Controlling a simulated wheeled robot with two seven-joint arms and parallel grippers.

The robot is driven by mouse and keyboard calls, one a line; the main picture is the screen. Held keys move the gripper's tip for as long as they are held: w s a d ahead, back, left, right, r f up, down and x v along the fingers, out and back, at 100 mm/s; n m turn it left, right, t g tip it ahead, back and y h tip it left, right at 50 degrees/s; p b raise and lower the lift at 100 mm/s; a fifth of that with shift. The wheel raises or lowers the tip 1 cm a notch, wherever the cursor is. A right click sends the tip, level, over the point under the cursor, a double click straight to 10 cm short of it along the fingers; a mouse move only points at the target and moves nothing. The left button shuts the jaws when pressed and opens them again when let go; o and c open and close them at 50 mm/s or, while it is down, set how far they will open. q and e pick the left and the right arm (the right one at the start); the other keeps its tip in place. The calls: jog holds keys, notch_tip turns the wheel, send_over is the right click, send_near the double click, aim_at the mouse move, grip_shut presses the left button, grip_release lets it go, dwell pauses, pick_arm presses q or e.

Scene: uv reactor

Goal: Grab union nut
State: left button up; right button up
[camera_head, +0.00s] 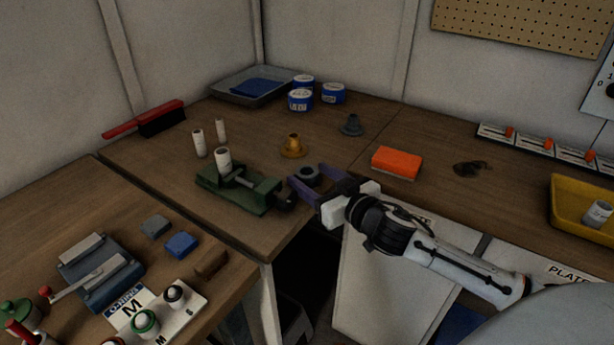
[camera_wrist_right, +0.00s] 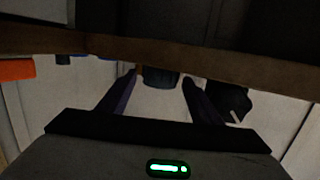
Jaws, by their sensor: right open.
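A dark grey ring-shaped part (camera_head: 309,172), which looks like the union nut, sits near the front edge of the wooden bench, just right of the green vise. My right gripper (camera_head: 306,176) is open, with its purple fingers reaching in from the right, one on either side of the part. In the right wrist view a dark rounded part (camera_wrist_right: 160,80) shows between the two fingertips (camera_wrist_right: 160,86), with gaps beside it. I cannot tell whether a finger touches it. My left gripper is not in view.
The green vise (camera_head: 240,190) stands close left, its dark end near the fingers, with a white tube (camera_head: 223,160) by it. A brass flanged part (camera_head: 293,146), a dark grey flanged part (camera_head: 352,126) and an orange block (camera_head: 396,162) stand behind. Bare bench lies between them.

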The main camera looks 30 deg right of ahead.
jog(key=shift+w+f, duration=0.2)
jog(key=shift+w, duration=1)
jog(key=c, duration=1.1)
